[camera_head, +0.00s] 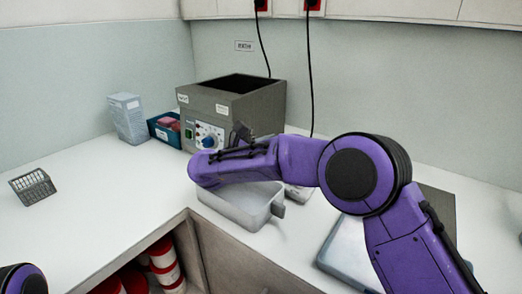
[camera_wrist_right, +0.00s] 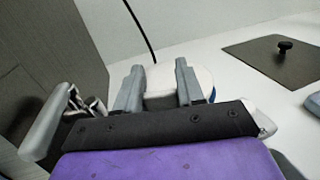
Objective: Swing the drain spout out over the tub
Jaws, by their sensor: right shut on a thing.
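The mill (camera_head: 230,105) is a grey open-topped box with a blue dial on its front; its side also fills the left of the right wrist view (camera_wrist_right: 45,45). The pale tub (camera_head: 243,212) stands on the counter in front of it, partly under my right forearm. My right gripper (camera_wrist_right: 158,82) is beside the mill, its fingers shut on a small grey part that looks like the drain spout (camera_wrist_right: 160,98). My forearm hides the spout in the head view, so its angle to the tub cannot be told. My left gripper is out of view.
A teal bin (camera_head: 164,130) with red packs and a carton (camera_head: 128,118) stand left of the mill. A wire rack (camera_head: 33,187) is at far left. A dark lid with a knob (camera_wrist_right: 270,60) lies at right. Black cords hang behind. The left counter is mostly clear.

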